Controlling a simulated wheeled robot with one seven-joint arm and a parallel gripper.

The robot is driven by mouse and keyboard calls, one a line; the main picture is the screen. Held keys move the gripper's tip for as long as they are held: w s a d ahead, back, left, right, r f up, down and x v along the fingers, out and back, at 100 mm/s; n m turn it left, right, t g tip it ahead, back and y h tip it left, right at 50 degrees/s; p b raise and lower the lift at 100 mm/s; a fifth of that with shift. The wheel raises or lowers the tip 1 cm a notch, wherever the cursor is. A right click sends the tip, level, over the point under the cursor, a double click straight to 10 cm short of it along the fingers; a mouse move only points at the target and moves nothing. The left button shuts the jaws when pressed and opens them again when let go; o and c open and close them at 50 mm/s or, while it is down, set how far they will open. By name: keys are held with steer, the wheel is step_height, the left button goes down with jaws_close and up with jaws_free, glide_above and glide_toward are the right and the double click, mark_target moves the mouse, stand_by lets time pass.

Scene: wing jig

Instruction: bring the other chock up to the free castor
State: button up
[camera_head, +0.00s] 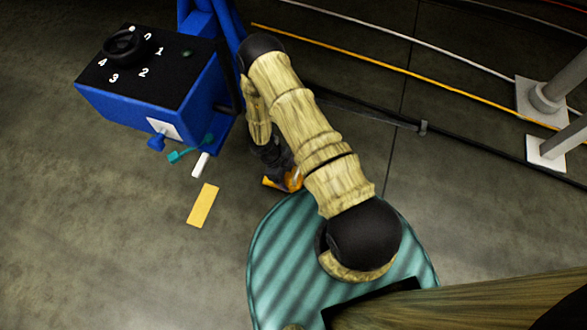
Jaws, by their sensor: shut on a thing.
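My gripper (284,174) is low over the floor at the middle of the view, pointing down and partly hidden by my own arm. It is shut on a small orange-yellow piece (270,183), which looks like the chock; only part of it shows beside the dark fingers. Whether it touches the floor cannot be told. I cannot make out a castor for certain. The foot of the blue stand (225,128), left of my gripper, is partly hidden by my arm.
A blue box (130,104) with a numbered black dial stands at the upper left. Below it are a teal lever (188,150), a white cylinder (200,165) and a flat yellow strip (202,205) on the floor. A dark rail (370,115) and grey posts (545,98) lie to the right.

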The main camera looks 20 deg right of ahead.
steer(key=shift+w, duration=0.1)
steer(key=w+b, duration=0.1)
steer(key=w+d+b, duration=0.2)
steer(key=shift+w+d+f, duration=0.15)
steer(key=shift+f, duration=0.1)
steer(key=shift+f+b, duration=0.35)
steer(key=shift+b, duration=0.3)
steer(key=o, duration=1.7)
steer(key=shift+f, duration=0.1)
steer(key=shift+o, duration=0.2)
steer(key=p+v, duration=0.2)
steer(key=v, duration=0.1)
steer(key=p+v, duration=0.3)
steer(key=v, duration=0.1)
steer(key=shift+r, duration=0.4)
